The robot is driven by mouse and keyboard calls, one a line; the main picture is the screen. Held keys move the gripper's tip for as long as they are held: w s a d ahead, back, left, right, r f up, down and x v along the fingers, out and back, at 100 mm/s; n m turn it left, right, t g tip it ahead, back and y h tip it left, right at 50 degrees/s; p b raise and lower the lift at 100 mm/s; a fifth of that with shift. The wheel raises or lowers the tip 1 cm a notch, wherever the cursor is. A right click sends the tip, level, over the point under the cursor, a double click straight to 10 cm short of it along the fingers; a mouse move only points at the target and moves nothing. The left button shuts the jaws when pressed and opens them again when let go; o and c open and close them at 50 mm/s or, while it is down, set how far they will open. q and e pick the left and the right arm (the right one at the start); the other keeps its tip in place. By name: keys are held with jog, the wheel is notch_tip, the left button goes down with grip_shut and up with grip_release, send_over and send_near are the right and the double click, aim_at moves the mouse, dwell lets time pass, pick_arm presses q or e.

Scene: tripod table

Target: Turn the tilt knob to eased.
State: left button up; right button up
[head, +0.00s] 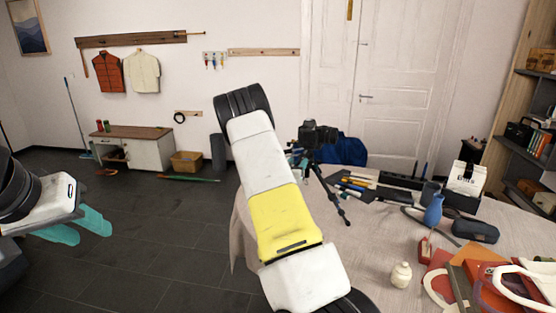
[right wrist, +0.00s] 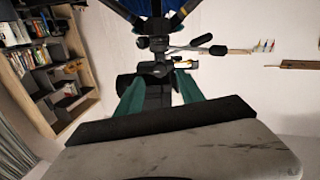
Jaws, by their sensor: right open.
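A black camera (head: 318,134) stands on a small black tripod (head: 330,190) at the table's far left edge. In the right wrist view, which looks upside down, the tripod head (right wrist: 160,47) has a handle (right wrist: 200,42) and small dark knobs. I cannot tell which is the tilt knob or read its setting. My right gripper (right wrist: 160,95) is open, its teal fingers on either side of the dark camera and head; I cannot tell if they touch. In the head view my right arm mostly hides this gripper (head: 296,157). My left gripper (head: 77,226) is open and empty at far left, away from the table.
The table (head: 375,240) holds pens, a dark tray, a blue vase (head: 433,210), a white bag (head: 466,180), a small cream jar (head: 401,275) and red items.

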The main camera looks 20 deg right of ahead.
aim_at(301, 157)
jog(key=shift+x, duration=2.35)
jog(key=shift+c, duration=0.5)
grip_shut()
